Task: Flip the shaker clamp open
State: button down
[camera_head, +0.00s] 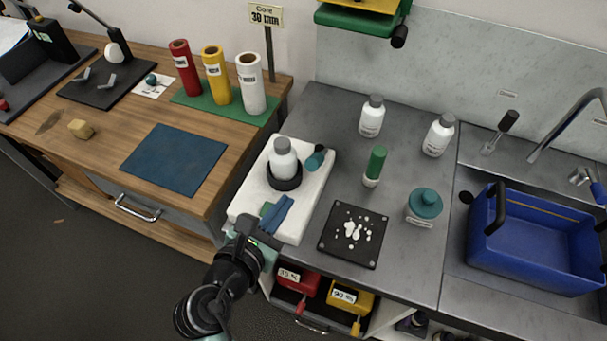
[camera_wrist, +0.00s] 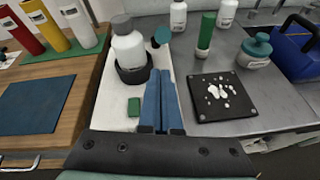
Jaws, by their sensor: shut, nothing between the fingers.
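The shaker (camera_head: 304,201) is a white slab on the left end of the grey counter. A white bottle with a grey cap (camera_head: 283,158) stands upright in its black ring holder (camera_head: 284,181). A teal piece with a dark end (camera_head: 317,158), apparently the clamp, sits just right of the bottle; it also shows in the wrist view (camera_wrist: 160,37). I cannot tell its exact position. A small green pad (camera_wrist: 134,108) lies at the shaker's near end. My gripper (camera_head: 288,199) has blue fingers shut together and empty above the slab's near part, short of the clamp in the wrist view (camera_wrist: 160,72).
Right of the shaker are a green-capped tube (camera_head: 374,167), a black plate with white pieces (camera_head: 353,233), a teal-lidded jar (camera_head: 424,204) and two white bottles. A blue tub (camera_head: 533,240) is farther right. A wooden bench (camera_head: 110,130) with coloured cylinders stands left.

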aim_at(319, 158)
jog(key=x, duration=1)
jog(key=shift+r+p, duration=0.1)
jog(key=shift+p, duration=0.35)
jog(key=shift+w+r+p, duration=0.1)
jog(key=shift+r+p, duration=0.25)
jog(key=shift+p, duration=0.4)
jog(key=shift+g+p, duration=0.4)
